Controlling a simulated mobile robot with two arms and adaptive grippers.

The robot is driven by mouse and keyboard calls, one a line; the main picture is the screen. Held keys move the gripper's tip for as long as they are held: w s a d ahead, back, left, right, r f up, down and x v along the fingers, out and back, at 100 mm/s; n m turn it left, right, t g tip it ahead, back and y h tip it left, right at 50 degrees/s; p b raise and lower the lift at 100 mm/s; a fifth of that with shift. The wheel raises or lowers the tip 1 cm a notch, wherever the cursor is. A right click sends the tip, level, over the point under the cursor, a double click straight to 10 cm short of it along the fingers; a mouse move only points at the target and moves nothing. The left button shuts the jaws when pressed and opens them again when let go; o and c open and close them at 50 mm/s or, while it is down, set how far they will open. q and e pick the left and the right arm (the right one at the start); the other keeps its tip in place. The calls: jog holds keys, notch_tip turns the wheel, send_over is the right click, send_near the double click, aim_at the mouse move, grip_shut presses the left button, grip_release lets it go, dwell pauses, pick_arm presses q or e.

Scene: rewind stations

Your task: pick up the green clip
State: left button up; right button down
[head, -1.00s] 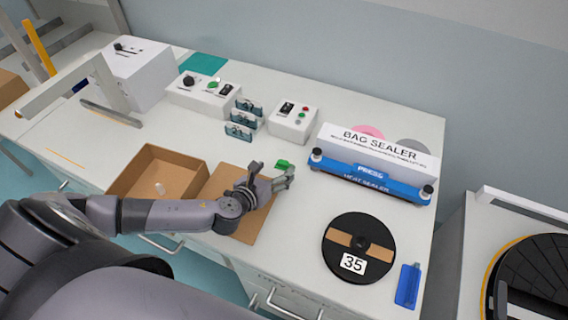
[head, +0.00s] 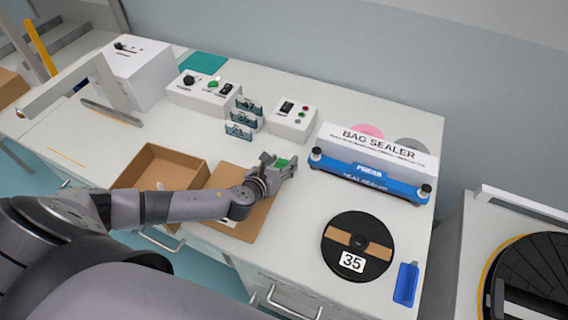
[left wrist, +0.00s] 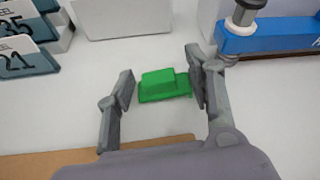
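The green clip (left wrist: 163,84) lies flat on the white table between the fingers of my left gripper (left wrist: 160,88) in the left wrist view. In the head view the green clip (head: 281,162) shows between the fingertips of my left gripper (head: 279,164). The gripper is open. In the left wrist view the right finger is very close to the clip's right end, and I cannot tell if it touches. A gap shows between the clip and the left finger. My right gripper is not in view.
The blue and white bag sealer (head: 370,170) stands to the right of the clip. Numbered tags (head: 241,128) and a white control box (head: 292,122) stand behind it. A cardboard box (head: 160,165) is at left, a reel marked 35 (head: 357,224) at front right. Bare table lies around the clip.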

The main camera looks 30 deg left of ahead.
pick_arm(q)
jog(key=c, duration=0.5)
